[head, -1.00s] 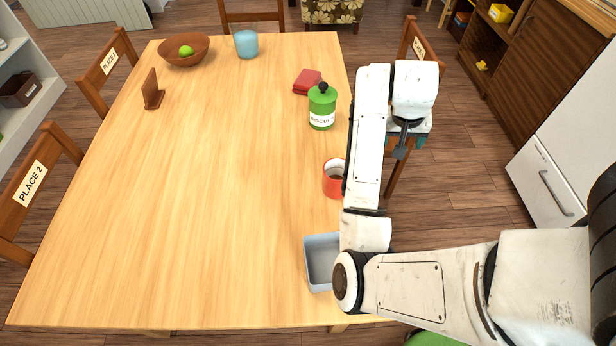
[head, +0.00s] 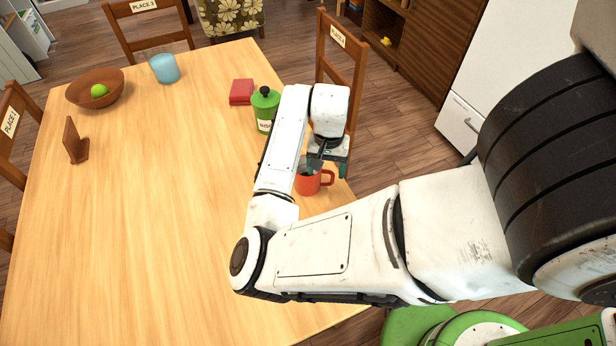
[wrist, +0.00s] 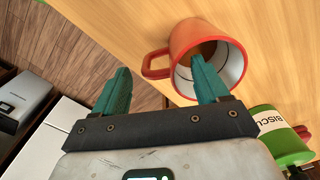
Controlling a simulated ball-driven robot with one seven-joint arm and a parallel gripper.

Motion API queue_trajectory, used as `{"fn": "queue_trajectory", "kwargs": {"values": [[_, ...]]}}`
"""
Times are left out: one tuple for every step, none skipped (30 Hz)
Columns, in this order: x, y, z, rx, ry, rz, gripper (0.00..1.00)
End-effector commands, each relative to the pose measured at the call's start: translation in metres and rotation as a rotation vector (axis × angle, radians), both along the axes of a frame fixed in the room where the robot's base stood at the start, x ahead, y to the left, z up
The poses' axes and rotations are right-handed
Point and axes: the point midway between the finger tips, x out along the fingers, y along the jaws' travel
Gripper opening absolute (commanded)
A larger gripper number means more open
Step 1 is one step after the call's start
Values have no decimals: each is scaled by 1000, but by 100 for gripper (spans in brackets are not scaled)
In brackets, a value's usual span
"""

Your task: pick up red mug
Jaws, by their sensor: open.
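The red mug (head: 308,186) stands upright near the table's right edge, with its handle toward the right in the head view. My gripper (head: 326,168) is just above it at its handle side, and my arm partly covers the mug. In the wrist view the mug (wrist: 181,45) shows its pale inside and dark contents, with the handle toward the left. My gripper (wrist: 158,72) is open there. One teal finger overlaps the mug's mouth and the other is outside, beyond the handle. I cannot tell whether either finger touches the mug.
A green biscuit canister (head: 264,113) stands close behind the mug, with a red folded item (head: 241,91) beyond it. A chair (head: 340,65) is at the table's right. A bowl (head: 93,93) and a blue cup (head: 164,69) are far left. The table (head: 150,190) is clear in the middle.

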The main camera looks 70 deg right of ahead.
Motion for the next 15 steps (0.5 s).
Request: {"fn": "queue_trajectory", "kwargs": {"values": [[-1,0,-3,2,1,0,74],[-1,0,-6,3,1,0,74],[-2,-1,-10,3,1,-1,74],[-2,-2,-15,3,2,0,74],[-3,-2,-19,4,2,0,74],[-3,-3,-25,4,1,-1,74],[-4,-4,-30,4,1,-1,74],[-3,-4,-34,3,1,0,74],[-3,-4,-40,3,1,1,74],[-3,-4,-43,2,0,0,74],[-3,-4,-46,2,0,0,74],[-3,-4,-49,2,0,0,74],[-3,-4,-50,2,0,0,74],[-3,-4,-51,1,0,0,74],[-3,-5,-52,0,0,0,74]]}}
